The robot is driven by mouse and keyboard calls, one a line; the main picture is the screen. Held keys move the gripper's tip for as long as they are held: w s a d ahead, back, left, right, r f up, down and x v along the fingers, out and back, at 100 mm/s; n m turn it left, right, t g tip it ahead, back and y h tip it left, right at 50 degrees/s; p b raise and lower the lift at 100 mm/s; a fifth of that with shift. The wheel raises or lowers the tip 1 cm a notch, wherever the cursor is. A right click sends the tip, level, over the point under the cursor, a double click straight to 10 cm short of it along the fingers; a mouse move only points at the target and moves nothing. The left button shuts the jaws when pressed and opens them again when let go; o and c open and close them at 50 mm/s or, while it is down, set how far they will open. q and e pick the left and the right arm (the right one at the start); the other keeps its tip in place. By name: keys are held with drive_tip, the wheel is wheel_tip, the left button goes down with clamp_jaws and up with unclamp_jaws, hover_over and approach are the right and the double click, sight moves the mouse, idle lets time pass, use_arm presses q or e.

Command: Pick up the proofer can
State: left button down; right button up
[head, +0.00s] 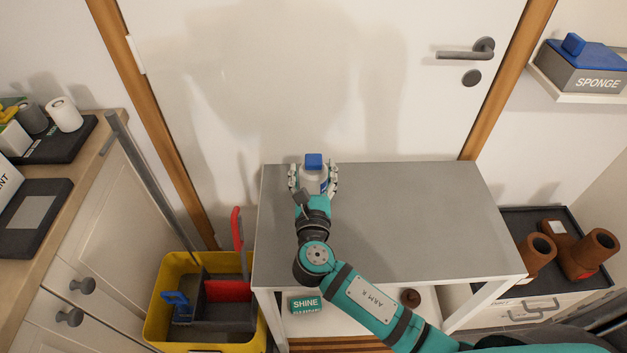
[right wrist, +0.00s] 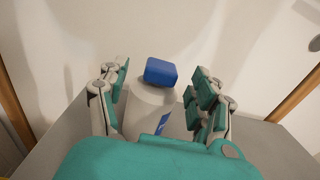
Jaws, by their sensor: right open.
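The proofer can (head: 314,162) is a whitish can with a blue cap and stands upright near the back left of the grey table top (head: 400,215). My right gripper (head: 314,180) is around it, with fingers on both sides and open. In the right wrist view the can (right wrist: 150,104) stands between the fingers of the gripper (right wrist: 165,105), with gaps visible on both sides. The lower part of the can is hidden behind my gripper's palm. My left gripper is not in view.
A yellow bucket (head: 163,307) with a red-handled tool stands left of the table. A green SHINE box (head: 305,304) lies on the lower shelf. Brown boots (head: 588,255) sit in a dark tray at right. A white door is behind. The table's right half is clear.

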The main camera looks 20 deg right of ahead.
sight(313, 168)
drive_tip(key=x, duration=0.4)
drive_tip(key=shift+d+f, duration=0.1)
drive_tip(key=shift+f, duration=0.1)
clamp_jaws()
